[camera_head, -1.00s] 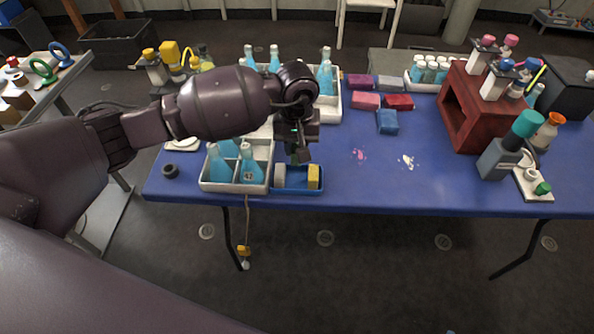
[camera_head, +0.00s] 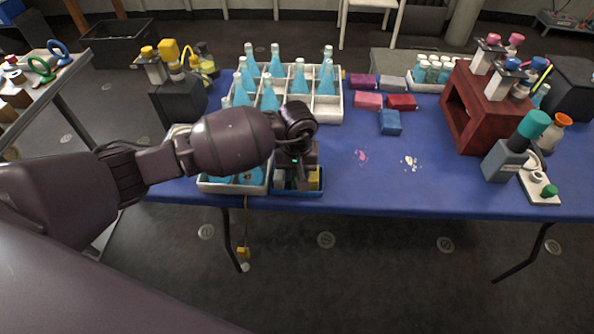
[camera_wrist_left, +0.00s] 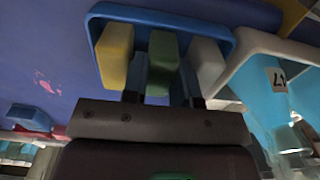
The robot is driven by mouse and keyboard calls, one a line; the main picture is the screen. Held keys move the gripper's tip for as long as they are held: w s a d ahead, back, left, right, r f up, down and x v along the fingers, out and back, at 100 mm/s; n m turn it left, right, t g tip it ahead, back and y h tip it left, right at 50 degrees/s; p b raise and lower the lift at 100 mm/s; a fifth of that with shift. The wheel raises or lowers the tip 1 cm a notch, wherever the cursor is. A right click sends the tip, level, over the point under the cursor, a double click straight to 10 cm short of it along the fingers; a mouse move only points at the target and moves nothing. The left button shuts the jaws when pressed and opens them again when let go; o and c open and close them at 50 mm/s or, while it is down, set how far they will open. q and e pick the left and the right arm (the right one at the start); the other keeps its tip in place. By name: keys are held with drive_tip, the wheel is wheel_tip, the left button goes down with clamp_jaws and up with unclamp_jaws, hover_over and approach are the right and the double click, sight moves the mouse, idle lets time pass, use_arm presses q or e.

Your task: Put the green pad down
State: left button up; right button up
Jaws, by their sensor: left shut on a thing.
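The green pad (camera_wrist_left: 162,64) is between the fingers of my left gripper (camera_wrist_left: 163,78), seen in the wrist view. It is inside the small blue tray (camera_wrist_left: 165,17), between a yellow pad (camera_wrist_left: 115,55) and a whitish pad (camera_wrist_left: 207,65). Whether its underside touches the tray floor I cannot tell. In the head view the tray (camera_head: 298,194) is at the table's front edge, with my left gripper (camera_head: 296,178) over it and the yellow pad (camera_head: 314,180) at its right. The gripper hides the green pad there. My right gripper is not in view.
A white crate with blue bottles (camera_head: 205,187) stands directly left of the tray. A larger bottle crate (camera_head: 328,114) is behind. Red, pink and blue blocks (camera_head: 390,122) lie back right. The blue table (camera_head: 390,185) is clear right of the tray.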

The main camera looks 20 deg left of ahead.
use_arm(q)
drive_tip(key=shift+f, duration=0.2)
drive_tip(key=o, duration=0.5)
drive_tip(key=shift+o, duration=0.6)
drive_tip(key=shift+r, duration=0.1)
